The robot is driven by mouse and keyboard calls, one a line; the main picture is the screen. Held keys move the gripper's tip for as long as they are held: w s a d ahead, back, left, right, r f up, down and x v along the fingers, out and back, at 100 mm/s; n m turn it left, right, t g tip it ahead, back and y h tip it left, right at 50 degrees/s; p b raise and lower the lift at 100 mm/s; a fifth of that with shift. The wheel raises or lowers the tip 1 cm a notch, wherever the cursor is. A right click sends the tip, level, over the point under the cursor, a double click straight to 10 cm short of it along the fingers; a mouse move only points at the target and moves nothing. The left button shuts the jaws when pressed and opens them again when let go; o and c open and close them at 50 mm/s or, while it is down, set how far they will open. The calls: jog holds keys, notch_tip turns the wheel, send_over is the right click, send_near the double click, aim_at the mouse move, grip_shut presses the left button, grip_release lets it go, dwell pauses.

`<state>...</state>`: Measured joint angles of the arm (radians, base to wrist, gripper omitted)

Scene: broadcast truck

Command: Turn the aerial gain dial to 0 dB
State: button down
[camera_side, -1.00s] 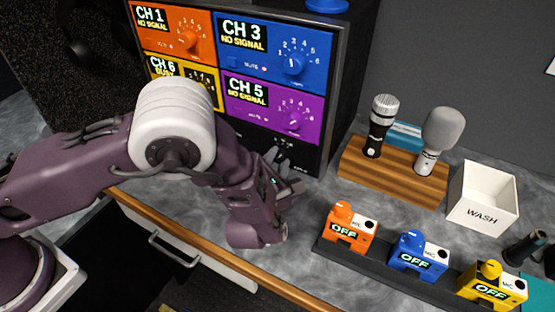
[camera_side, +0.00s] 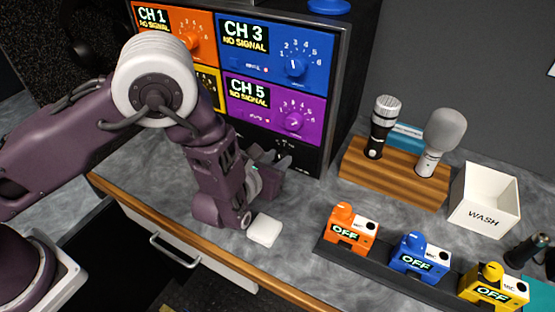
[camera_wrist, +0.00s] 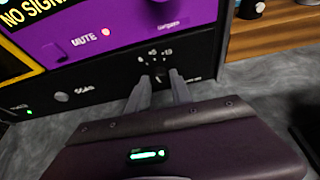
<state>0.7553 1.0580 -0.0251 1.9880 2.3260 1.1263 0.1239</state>
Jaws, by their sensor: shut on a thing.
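The aerial gain dial (camera_wrist: 160,73) is a small dark knob on the black strip below the purple CH 5 panel. Small white scale marks show above it in the wrist view; its pointer is too small to read. My gripper (camera_wrist: 159,77) is shut on the dial, one finger at each side. In the side view my gripper (camera_side: 283,160) is at the black strip's lower edge, and the dial cannot be made out clearly there.
The purple CH 5 panel (camera_side: 265,112) and blue CH 3 panel (camera_side: 290,50) carry their own knobs above. A white pad (camera_side: 264,230) lies close to my wrist. Microphones on a wooden stand (camera_side: 395,175), a WASH box (camera_side: 484,205) and several OFF packs stand right.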

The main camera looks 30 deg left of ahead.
jog(key=shift+a+n+h, duration=0.15)
jog(key=shift+n+h, duration=0.75)
jog(key=shift+n, duration=0.3)
jog(key=c, duration=1.1)
grip_release()
